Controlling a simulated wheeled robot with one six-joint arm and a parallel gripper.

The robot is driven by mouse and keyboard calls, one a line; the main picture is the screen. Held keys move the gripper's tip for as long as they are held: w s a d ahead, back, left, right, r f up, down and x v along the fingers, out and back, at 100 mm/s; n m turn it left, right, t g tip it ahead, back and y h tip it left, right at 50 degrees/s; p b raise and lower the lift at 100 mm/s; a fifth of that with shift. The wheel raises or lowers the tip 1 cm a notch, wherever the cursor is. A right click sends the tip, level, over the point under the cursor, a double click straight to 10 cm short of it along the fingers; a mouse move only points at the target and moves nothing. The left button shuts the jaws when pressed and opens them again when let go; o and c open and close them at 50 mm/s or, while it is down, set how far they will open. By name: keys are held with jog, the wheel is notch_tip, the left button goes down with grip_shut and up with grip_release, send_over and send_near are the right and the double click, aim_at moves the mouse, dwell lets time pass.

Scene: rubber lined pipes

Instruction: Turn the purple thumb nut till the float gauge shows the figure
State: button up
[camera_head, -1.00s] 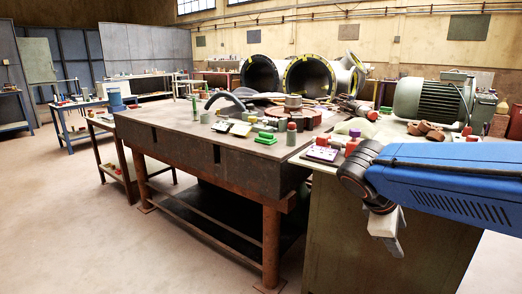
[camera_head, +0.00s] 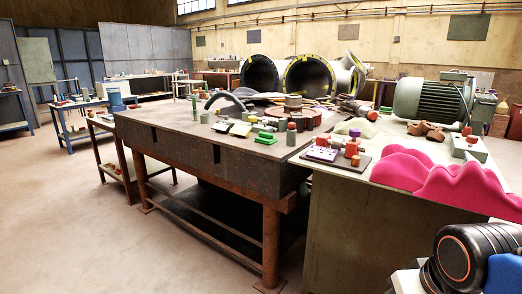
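A small white panel with dark marks (camera_head: 322,153) lies on a dark board (camera_head: 345,168) at the near left corner of the pale bench. Red parts (camera_head: 351,149) stand beside the panel, and a small purple part (camera_head: 356,160) shows at their foot. This may be the purple thumb nut; it is too small to be sure. I cannot pick out the float gauge or read any figure. My arm shows only as a dark joint at the lower right, well apart from the board. My gripper's fingers do not show.
A bright pink lumpy mound (camera_head: 440,182) covers much of the pale bench's front, right of the board. A grey box with a red knob (camera_head: 468,149) and a green motor (camera_head: 430,99) stand behind it. A dark table (camera_head: 165,122) with several small items stands left.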

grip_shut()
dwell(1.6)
